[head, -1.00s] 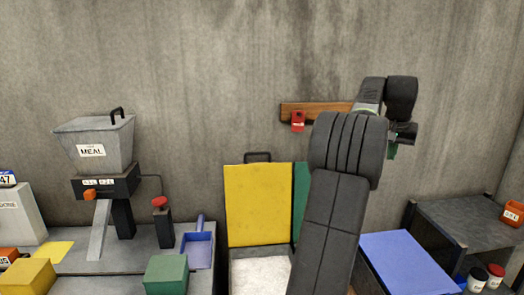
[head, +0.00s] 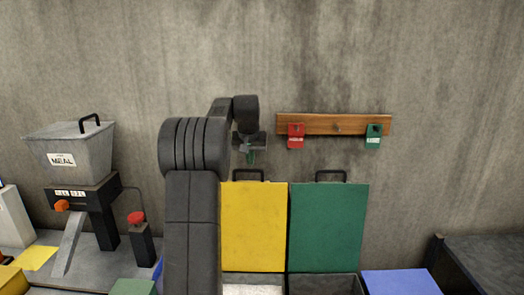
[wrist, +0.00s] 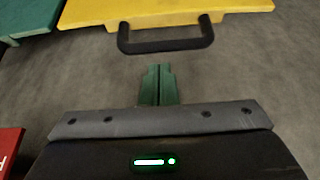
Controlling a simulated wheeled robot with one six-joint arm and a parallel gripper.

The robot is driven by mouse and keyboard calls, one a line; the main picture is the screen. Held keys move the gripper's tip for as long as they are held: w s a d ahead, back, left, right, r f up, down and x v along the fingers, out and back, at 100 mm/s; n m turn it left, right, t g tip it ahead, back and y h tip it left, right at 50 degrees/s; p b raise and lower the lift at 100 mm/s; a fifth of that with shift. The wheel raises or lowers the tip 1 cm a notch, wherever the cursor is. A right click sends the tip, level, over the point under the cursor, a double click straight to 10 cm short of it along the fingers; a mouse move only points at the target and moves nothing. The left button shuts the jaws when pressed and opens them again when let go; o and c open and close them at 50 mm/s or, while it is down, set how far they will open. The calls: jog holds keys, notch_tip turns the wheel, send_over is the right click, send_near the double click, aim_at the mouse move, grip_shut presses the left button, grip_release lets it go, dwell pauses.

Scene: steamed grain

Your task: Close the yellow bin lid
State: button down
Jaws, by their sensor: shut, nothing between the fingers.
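The yellow bin lid (head: 253,230) stands upright and open against the wall, with a black handle (head: 248,172) on its top edge. Its bin (head: 252,290) below is open and holds something pale. My gripper (head: 250,157) is shut and empty, just above the handle in the head view. In the wrist view, its green fingertips (wrist: 157,72) point toward the black handle (wrist: 165,42), with a visible gap between. The yellow lid (wrist: 170,10) fills the top there.
A green lid (head: 327,228) stands open to the right of the yellow one. A wooden rail (head: 338,125) with a red tag (head: 296,135) and a green tag (head: 373,137) is on the wall. A grey hopper (head: 70,150) stands at the left.

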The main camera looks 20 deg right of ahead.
jog(key=x, duration=0.2)
jog(key=shift+d+f, duration=0.1)
jog(key=shift+f, duration=0.2)
jog(key=shift+s, duration=0.1)
